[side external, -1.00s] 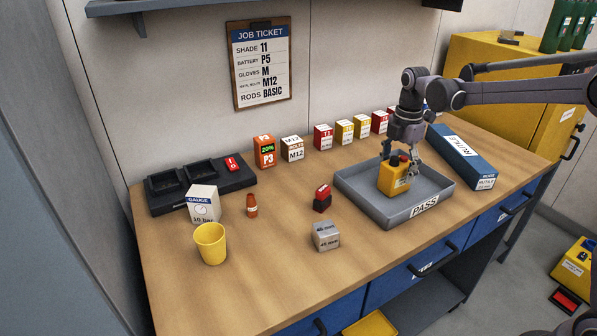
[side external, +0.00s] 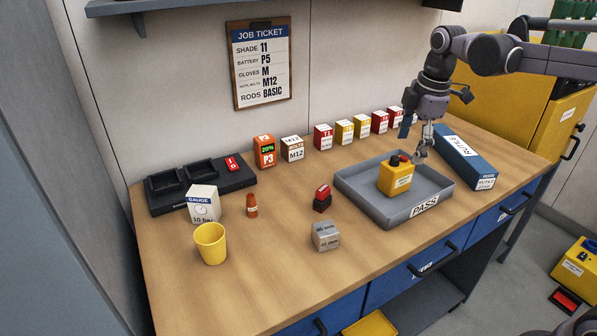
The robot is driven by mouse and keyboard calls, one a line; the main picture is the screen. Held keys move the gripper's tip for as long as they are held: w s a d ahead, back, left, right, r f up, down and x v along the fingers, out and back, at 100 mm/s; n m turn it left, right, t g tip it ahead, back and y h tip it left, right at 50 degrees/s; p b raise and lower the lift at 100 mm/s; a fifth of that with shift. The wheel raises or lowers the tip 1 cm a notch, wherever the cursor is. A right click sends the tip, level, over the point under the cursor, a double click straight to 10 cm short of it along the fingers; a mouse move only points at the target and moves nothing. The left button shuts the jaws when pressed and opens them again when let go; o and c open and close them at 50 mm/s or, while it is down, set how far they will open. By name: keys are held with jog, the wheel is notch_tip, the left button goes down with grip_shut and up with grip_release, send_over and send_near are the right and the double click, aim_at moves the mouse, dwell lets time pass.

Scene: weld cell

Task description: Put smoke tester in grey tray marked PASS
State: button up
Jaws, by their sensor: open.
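The smoke tester appears to be the yellow box (side external: 396,181) with a dark and red top. It stands upright inside the grey tray (side external: 371,208), whose front wall carries a PASS label (side external: 424,206). My gripper (side external: 421,153) is open and empty, above the tray's back right part. It is just right of the yellow box and a little higher, apart from it as far as I can see. The writing on the box is too small to read.
A blue RUTILE box (side external: 461,157) lies right of the tray. Several small cartons (side external: 343,132) line the back. A red-topped block (side external: 322,198), a grey block (side external: 326,236), a yellow cup (side external: 210,243) and a black charger (side external: 200,183) stand left. The front middle is clear.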

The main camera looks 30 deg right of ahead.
jog(key=s+a+f+m+t, duration=0.2)
jog(key=s+a+f+m, duration=0.1)
jog(key=s+m, duration=0.3)
jog(key=s+a+f+m+t, duration=0.3)
jog(key=s+f+m, duration=0.1)
jog(key=s+m, duration=0.3)
jog(key=shift+s+a, duration=0.25)
jog(key=shift+s, duration=0.75)
